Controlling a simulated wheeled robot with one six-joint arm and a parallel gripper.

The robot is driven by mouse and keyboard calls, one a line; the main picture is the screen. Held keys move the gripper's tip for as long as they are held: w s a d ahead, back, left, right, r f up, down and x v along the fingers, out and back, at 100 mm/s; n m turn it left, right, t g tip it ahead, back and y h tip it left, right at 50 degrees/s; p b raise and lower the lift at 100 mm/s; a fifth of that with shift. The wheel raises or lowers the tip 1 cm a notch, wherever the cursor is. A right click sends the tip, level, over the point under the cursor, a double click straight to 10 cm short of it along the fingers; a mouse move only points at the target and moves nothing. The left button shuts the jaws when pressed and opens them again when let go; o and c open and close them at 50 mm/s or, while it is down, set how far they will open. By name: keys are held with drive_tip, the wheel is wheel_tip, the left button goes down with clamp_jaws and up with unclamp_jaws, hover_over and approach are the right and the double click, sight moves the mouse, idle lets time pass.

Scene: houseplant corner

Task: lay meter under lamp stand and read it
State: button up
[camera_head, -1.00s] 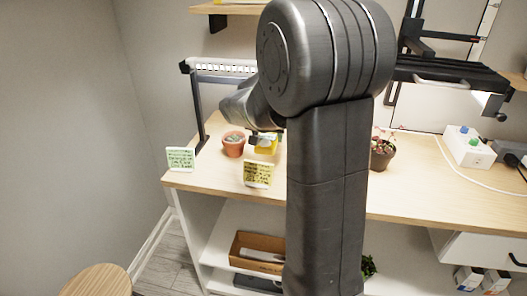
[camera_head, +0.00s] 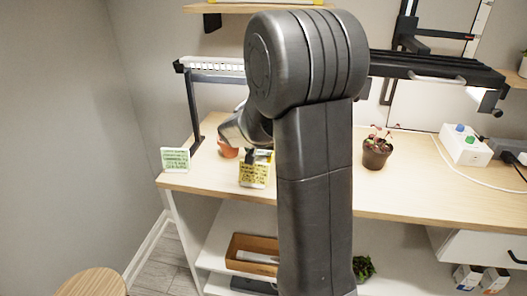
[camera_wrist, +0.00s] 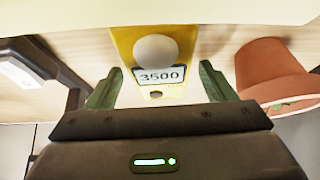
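The yellow meter (camera_wrist: 152,45) has a white dome and a display reading 3500 in the wrist view. It lies between the two green fingers of my gripper (camera_wrist: 161,78), which are spread, with narrow gaps showing beside the meter. In the head view my gripper (camera_head: 259,156) is low over the left part of the shelf top, and my arm hides most of the meter there. The black lamp stand (camera_head: 194,112) rises at the left end, carrying a long lamp bar. A dark post with a white light strip (camera_wrist: 20,73) shows at left in the wrist view.
A terracotta pot (camera_wrist: 270,72) stands close beside my gripper. A yellow note card (camera_head: 254,177) stands in front, a green one (camera_head: 175,159) further left. A potted red-leaved plant (camera_head: 376,155) and white power box (camera_head: 465,147) stand right. Wood top (camera_head: 400,198) is clear between.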

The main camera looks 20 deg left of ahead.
sight(264, 153)
drive_tip(key=shift+r, duration=0.1)
drive_tip(key=shift+s+r+p, duration=0.1)
drive_tip(key=shift+r+p, duration=0.2)
drive_tip(key=p+v, duration=0.1)
drive_tip(key=v, duration=1)
drive_tip(key=shift+s+r, duration=0.2)
drive_tip(key=b+x, duration=0.2)
drive_tip(key=x, duration=1.1)
drive_tip(key=shift+s, duration=0.15)
drive_tip(key=shift+d+r+p, duration=0.1)
drive_tip(key=shift+r+p, duration=0.7)
drive_tip(key=shift+r, duration=1.4)
